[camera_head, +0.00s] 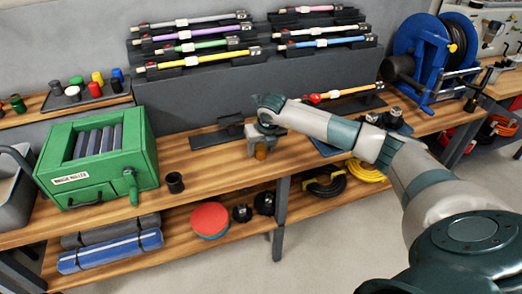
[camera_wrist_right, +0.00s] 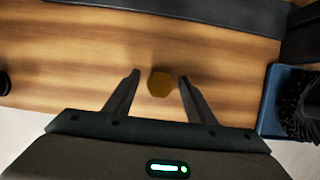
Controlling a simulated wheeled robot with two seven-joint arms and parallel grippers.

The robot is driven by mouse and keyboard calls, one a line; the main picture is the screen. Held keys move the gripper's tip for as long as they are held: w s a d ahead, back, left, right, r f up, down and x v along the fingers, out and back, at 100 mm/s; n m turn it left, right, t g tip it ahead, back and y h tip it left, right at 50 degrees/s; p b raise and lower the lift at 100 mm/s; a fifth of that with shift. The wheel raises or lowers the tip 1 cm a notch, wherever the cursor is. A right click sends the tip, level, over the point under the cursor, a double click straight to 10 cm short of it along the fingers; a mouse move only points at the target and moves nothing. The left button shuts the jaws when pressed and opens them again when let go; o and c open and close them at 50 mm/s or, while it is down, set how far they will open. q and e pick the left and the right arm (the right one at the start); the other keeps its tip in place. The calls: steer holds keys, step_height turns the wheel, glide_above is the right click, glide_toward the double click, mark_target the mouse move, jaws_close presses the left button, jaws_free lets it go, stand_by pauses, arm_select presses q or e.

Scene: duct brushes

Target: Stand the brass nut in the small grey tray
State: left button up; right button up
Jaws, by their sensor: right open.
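The brass nut (camera_wrist_right: 160,84) stands out as a dull gold, six-sided shape on the wooden bench in the right wrist view. My right gripper (camera_wrist_right: 160,76) is open, with one finger on each side of the nut and a gap at both sides. In the head view my right gripper (camera_head: 262,153) points down near the bench's front edge, and the nut is mostly hidden there. A flat dark grey piece (camera_head: 217,138) lies just left of the gripper; I cannot tell whether it is the small grey tray. My left gripper is out of view.
A green machine (camera_head: 98,160) and a black cup (camera_head: 175,182) stand to the left. Behind is a grey rack (camera_head: 290,85) of coloured rods. A blue tray (camera_wrist_right: 268,110) with a dark brush is right of the gripper. Bare wood lies between cup and gripper.

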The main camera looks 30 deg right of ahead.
steer(key=shift+w+f, duration=0.1)
steer(key=shift+f, duration=0.2)
steer(key=shift+c, duration=0.3)
steer(key=c, duration=1)
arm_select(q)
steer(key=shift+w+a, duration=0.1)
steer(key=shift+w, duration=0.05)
arm_select(e)
steer(key=shift+c, duration=1)
